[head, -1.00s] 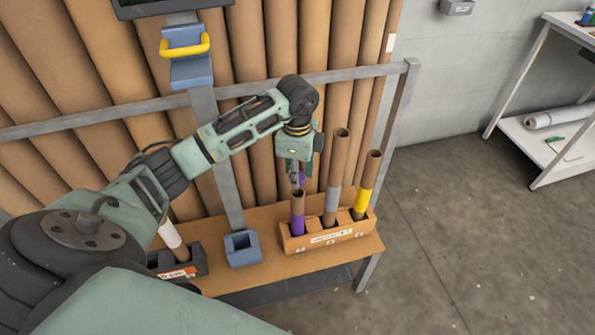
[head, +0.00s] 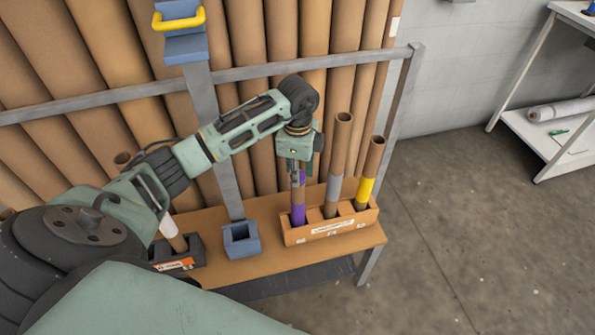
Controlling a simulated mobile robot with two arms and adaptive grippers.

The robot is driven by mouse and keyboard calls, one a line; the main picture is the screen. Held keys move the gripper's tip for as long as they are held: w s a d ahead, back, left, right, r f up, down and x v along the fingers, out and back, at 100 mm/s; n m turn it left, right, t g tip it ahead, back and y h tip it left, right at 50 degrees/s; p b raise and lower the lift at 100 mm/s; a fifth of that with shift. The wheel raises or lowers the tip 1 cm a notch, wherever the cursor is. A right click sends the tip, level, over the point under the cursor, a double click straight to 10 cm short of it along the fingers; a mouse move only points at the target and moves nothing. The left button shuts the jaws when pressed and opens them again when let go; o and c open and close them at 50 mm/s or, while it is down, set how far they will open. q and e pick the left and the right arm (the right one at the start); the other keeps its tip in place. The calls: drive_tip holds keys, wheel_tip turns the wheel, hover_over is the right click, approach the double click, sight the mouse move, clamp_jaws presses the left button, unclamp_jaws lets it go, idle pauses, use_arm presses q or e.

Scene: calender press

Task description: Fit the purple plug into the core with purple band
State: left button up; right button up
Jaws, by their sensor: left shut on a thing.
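The core with purple band (head: 298,213) stands upright in the left slot of the wooden rack. My left gripper (head: 295,177) points down at the top of this core and is shut on the purple plug (head: 302,178). Only a little purple shows beside the fingers. The core's mouth is hidden by the gripper and plug, so I cannot tell whether the plug is inside it or just above or beside it. My right gripper is not in view.
The wooden rack (head: 296,236) also holds a grey-banded core (head: 334,188) and a yellow-banded core (head: 365,188). A blue square holder (head: 240,243) and a dark bin (head: 188,262) with a white-ended core share the bench (head: 225,275). Tall brown tubes stand behind the rail.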

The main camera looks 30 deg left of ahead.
use_arm(q)
drive_tip(key=shift+f, duration=0.3)
idle(0.4)
drive_tip(key=o, duration=0.9)
drive_tip(key=shift+o, duration=0.2)
drive_tip(key=shift+r, duration=0.1)
drive_tip(key=shift+r, duration=0.25)
wheel_tip(320, 180, up, 11)
drive_tip(key=shift+r, duration=0.15)
